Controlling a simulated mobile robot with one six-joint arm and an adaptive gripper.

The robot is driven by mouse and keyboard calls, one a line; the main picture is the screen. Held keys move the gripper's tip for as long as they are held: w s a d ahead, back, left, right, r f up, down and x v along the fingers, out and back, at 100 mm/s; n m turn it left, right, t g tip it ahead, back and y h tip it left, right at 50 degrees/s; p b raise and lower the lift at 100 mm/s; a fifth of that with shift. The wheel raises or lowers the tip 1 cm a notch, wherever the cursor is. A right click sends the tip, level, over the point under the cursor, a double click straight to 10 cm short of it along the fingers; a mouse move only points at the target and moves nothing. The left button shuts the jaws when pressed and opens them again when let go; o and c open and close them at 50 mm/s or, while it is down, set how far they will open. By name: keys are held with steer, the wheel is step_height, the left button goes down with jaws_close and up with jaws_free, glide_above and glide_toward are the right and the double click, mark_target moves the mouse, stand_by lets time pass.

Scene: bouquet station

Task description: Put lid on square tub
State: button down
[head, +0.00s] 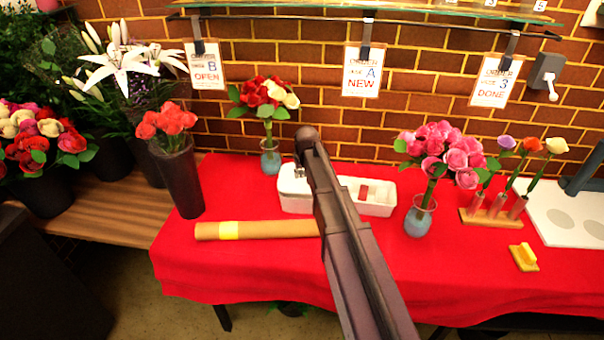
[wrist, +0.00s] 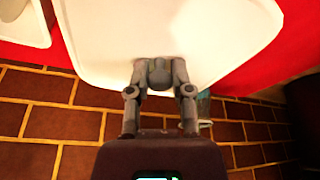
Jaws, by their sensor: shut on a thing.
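A white lid (wrist: 105,40) with rounded corners fills much of the upper wrist view. My gripper (wrist: 160,74) is shut on the grey knob at the lid's edge side in that picture. In the head view my gripper (head: 299,170) is mostly hidden by my arm, over a white square tub (head: 290,204) on the red table. A pale lid-like top (head: 287,182) shows there at the tub's upper part. I cannot tell whether the lid rests on the tub or hovers just above it.
A white tray (head: 378,206) with a red item stands just right of the tub. A brown paper roll (head: 265,230) lies in front. Flower vases (head: 270,158) and (head: 419,217) stand behind and to the right. A yellow block (head: 523,257) lies far right.

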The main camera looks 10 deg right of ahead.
steer(key=shift+f+b, duration=0.8)
steer(key=shift+f, duration=0.25)
steer(key=shift+f, duration=0.15)
stand_by(1.8)
steer(key=shift+c, duration=2.2)
jaws_free()
steer(key=shift+o, duration=0.2)
steer(key=o, duration=0.4)
steer(key=shift+w, duration=0.1)
steer(key=shift+r+p, duration=3.35)
steer(key=shift+r, duration=0.15)
